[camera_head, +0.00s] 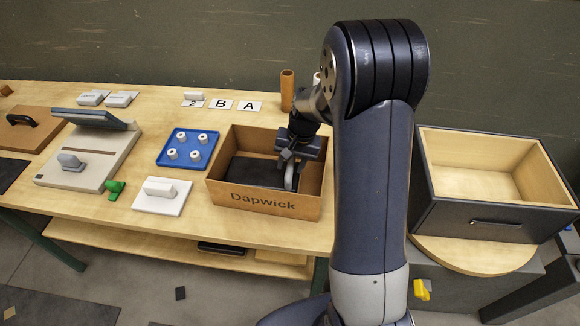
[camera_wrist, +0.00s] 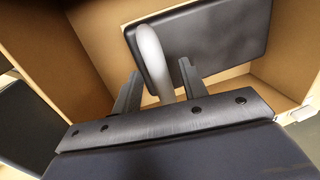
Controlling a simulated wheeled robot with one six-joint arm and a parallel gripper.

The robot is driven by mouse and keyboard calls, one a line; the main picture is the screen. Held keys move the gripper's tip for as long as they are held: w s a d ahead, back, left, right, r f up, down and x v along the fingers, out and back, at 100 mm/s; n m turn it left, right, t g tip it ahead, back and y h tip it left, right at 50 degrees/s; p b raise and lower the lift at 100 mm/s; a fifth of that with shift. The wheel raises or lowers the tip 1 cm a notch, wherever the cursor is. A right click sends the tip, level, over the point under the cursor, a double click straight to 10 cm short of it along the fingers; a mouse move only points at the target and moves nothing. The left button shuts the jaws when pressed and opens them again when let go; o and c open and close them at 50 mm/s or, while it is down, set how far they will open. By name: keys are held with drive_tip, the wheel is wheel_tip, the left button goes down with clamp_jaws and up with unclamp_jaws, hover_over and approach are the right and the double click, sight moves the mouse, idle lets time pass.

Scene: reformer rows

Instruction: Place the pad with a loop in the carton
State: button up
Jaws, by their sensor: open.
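The carton (camera_head: 262,203) is a brown open box marked "Dapwick" on the table. The pad with a loop is a flat black pad (camera_head: 255,172) lying inside the carton; it also shows in the wrist view (camera_wrist: 215,40). Its grey loop (camera_wrist: 152,58) stands up from the pad. My gripper (camera_wrist: 158,85) is open inside the carton, with one finger on each side of the loop. In the head view my gripper (camera_head: 290,165) partly hides the pad and loop.
A blue tray (camera_head: 165,161) with several white pegs and a white pad with a handle (camera_head: 178,207) stand left of the carton. An open dark drawer box (camera_head: 440,215) stands at the right. A pale device (camera_head: 103,165) and green item (camera_head: 116,188) are farther left.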

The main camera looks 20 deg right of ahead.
wheel_tip(320, 180, up, 10)
drive_tip(key=d, duration=0.1)
drive_tip(key=shift+s+d, duration=0.4)
